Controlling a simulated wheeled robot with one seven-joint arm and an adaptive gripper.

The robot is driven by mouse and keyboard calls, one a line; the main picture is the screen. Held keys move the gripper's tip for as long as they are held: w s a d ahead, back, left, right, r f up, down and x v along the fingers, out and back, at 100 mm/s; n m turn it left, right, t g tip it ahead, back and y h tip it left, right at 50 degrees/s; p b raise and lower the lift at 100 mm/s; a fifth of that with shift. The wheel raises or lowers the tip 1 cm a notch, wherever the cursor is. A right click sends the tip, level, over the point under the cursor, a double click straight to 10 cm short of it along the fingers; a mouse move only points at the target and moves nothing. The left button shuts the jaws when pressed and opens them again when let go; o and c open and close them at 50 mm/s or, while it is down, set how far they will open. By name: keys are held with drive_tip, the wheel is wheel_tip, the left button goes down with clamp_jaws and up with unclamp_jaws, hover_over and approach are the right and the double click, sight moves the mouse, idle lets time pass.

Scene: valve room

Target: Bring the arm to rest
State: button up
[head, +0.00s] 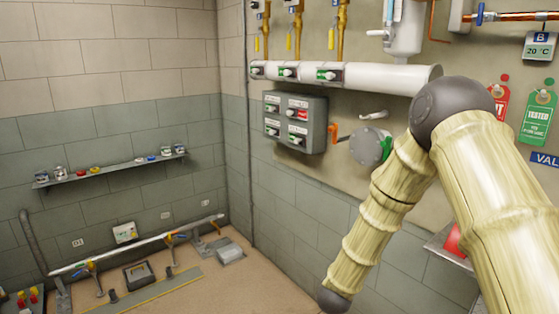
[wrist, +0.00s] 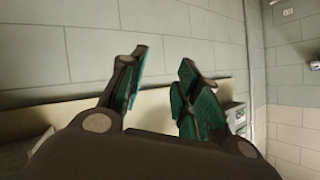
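My arm, with pale bamboo-like links and dark joints, reaches in from the right in the head view and bends at a dark elbow, its lower link pointing down to the bottom edge. My gripper is out of sight in the head view. In the wrist view my gripper (wrist: 157,90) shows two dark fingers with green pads. The fingers stand apart with a clear gap, and nothing is between them. Behind them is a grey block wall (wrist: 195,35).
A white pipe (head: 385,78) with valves runs along the right wall. Below it are a grey switch box (head: 295,120) and a round grey fitting (head: 368,147) by an orange handle (head: 333,132). A shelf (head: 110,168) holds small parts. A low pipe (head: 140,245) runs near the floor.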

drive_tip(key=s+d+f+n+g+y, duration=0.25)
drive_tip(key=s+f+n+g, duration=0.25)
drive_tip(key=s+f, duration=1.65)
drive_tip(key=s+f+n+g, duration=0.1)
drive_tip(key=s+f+g, duration=0.1)
drive_tip(key=s, duration=1.2)
drive_tip(key=s+d+f+n+g+y, duration=0.1)
drive_tip(key=s+g, duration=0.3)
drive_tip(key=s, duration=1)
drive_tip(key=shift+s+f+n+g, duration=0.3)
drive_tip(key=shift+f+n, duration=0.1)
drive_tip(key=shift+f, duration=0.3)
drive_tip(key=shift+d, duration=0.1)
